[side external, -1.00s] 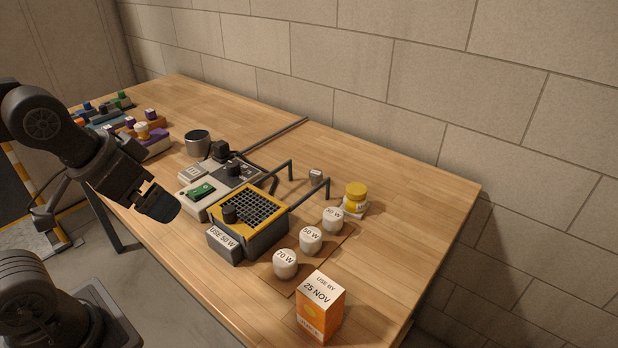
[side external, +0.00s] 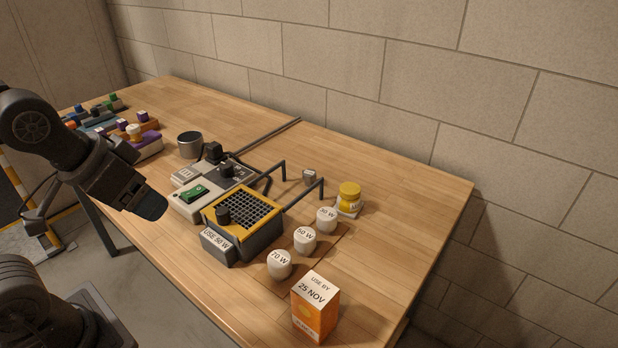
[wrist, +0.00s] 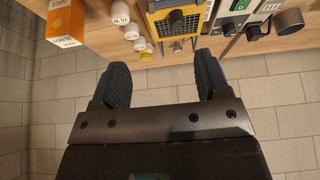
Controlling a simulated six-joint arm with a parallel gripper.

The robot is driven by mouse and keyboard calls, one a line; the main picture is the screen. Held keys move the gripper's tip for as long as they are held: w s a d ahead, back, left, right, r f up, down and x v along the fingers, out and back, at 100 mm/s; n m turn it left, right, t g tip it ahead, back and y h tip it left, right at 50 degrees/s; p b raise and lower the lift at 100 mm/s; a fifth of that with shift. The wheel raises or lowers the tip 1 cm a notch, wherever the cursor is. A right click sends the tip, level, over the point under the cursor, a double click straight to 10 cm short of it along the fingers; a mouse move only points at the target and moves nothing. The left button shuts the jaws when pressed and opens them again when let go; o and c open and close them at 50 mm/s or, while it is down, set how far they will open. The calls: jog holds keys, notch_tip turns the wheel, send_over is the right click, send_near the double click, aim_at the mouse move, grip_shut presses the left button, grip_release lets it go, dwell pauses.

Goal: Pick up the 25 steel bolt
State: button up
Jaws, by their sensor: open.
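I cannot make out any steel bolt marked 25 in either view. The only 25 I can read is the date "25 NOV" on an orange and white carton (side external: 316,308) at the table's near right corner. My gripper (side external: 151,204) hangs in front of the table's front edge, left of the yellow and grey device.
The yellow-topped device (side external: 240,212) has a "USE 50 W" label.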

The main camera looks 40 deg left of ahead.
jog(key=w+r+m, duration=0.4)
jog(key=w+m, duration=0.2)
jog(key=w, duration=0.4)
jog(key=m+g+y, duration=0.2)
jog(key=m+y, duration=0.1)
jog(key=m, duration=1.8)
send_over(309, 172)
jog(key=s+d, duration=0.4)
notch_tip(309, 172, down, 14)
jog(key=x, duration=0.8)
jog(key=shift+w+a+f, duration=0.1)
jog(key=shift+w+a, duration=0.1)
jog(key=shift+s+x, duration=0.15)
jog(key=shift+x, duration=1.15)
jog(key=shift+s+x, duration=0.1)
jog(key=shift+x, duration=1.2)
jog(key=shift+f, duration=0.1)
jog(key=shift+c, duration=0.2)
jog(key=c, duration=1)
